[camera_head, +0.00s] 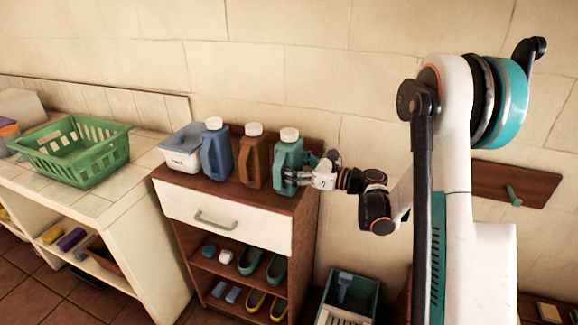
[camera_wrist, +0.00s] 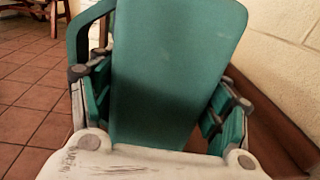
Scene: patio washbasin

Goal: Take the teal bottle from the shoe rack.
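The teal bottle (camera_head: 287,158), with a white cap, stands upright on the wooden top of the shoe rack (camera_head: 305,205), at the right end of a row of bottles. Its flat teal side (camera_wrist: 170,70) fills the middle of the wrist view, with its handle at the upper left. My gripper (camera_head: 310,172) reaches it from the right. In the wrist view, my gripper (camera_wrist: 160,105) has one finger on each side of the bottle, close to its edges. Whether the fingers press on it cannot be told. The inner finger faces are partly hidden.
A brown bottle (camera_head: 254,158) stands just left of the teal one, then a blue bottle (camera_head: 216,152) and a pale tub (camera_head: 183,147). The wall is close behind. A green basket (camera_head: 76,157) sits on the left counter. A green crate (camera_head: 350,295) is on the floor at right.

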